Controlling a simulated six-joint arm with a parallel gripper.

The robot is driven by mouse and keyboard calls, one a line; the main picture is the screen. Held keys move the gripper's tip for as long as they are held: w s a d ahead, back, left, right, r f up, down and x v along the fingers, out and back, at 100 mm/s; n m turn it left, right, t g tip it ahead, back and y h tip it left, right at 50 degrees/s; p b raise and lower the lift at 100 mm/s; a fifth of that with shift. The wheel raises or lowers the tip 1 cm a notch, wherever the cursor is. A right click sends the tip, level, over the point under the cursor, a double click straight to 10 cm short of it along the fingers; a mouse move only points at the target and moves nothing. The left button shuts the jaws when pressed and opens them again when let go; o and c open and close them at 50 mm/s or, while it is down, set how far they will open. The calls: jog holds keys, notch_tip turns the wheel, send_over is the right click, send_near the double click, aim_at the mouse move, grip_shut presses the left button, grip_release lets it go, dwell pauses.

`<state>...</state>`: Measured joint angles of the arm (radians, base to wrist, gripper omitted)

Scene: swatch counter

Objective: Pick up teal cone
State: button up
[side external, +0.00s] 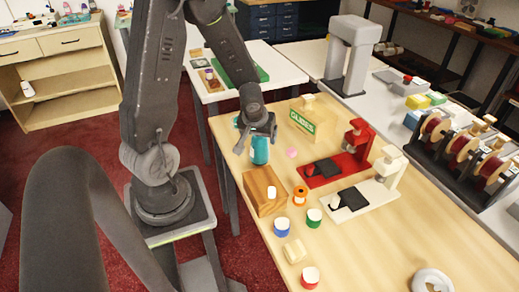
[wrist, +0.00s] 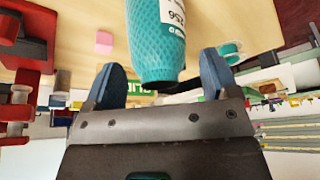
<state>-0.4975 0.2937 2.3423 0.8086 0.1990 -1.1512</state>
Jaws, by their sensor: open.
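The teal cone (side external: 260,152) stands upright on the wooden table, just below my gripper (side external: 258,128) in the side view. In the wrist view the teal cone (wrist: 158,42) shows its textured side and a white label with dark print; its upper part is cut off by the frame edge. My gripper's two blue-grey fingers (wrist: 163,84) are spread apart, with the near end of the cone between them and a visible gap on both sides. I see no contact between fingers and cone.
A wooden block (side external: 264,191) stands close in front of the cone. A red machine (side external: 345,160) and a white one (side external: 372,190) are to the right. A pink block (side external: 291,152) and a green-lettered sign (side external: 302,121) are near. Several spools lie in front.

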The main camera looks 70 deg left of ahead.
jog(key=shift+f, duration=0.15)
jog(key=shift+c, duration=0.3)
jog(key=c, duration=1.3)
jog(key=shift+o, duration=0.2)
jog(key=shift+a+r, duration=0.1)
jog(key=shift+r, duration=0.1)
